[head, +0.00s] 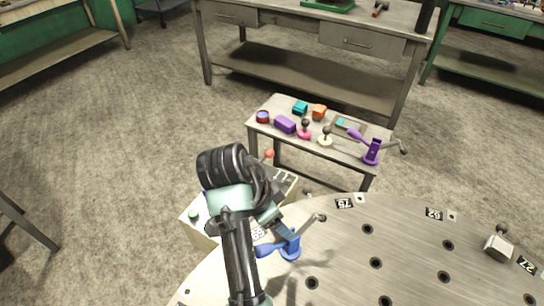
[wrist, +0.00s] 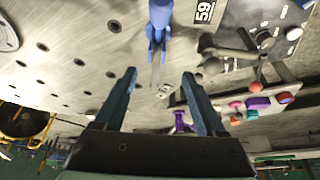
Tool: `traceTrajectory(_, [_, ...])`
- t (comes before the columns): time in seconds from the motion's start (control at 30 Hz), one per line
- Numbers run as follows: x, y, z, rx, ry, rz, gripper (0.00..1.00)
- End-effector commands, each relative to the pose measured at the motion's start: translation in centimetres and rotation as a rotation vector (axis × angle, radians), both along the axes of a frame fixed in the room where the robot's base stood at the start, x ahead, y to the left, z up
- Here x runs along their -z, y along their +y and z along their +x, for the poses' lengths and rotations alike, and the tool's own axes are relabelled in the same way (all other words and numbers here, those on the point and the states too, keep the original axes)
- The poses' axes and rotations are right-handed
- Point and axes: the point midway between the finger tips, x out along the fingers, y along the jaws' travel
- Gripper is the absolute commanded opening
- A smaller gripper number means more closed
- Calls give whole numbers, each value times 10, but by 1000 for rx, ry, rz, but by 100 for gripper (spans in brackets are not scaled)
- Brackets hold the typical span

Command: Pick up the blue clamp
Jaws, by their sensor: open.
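In the wrist view the blue clamp (wrist: 160,18) is at the top centre, partly cut off by the frame. In the head view my fingers are mostly hidden behind the wrist.
A cream control box (head: 197,213) with buttons and a red-knobbed lever (head: 269,154) stands left of the round table, close to my arm. A low bench (head: 315,145) behind holds a purple clamp (head: 371,150) and several coloured parts. A grey block (head: 498,247) sits at the table's right.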

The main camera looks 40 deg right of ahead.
Motion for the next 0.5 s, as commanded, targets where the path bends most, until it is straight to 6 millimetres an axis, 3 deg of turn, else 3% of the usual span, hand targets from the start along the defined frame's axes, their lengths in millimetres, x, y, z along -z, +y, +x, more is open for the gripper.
traceTrajectory(0.5, [69,-28,-6,5,5,2,72])
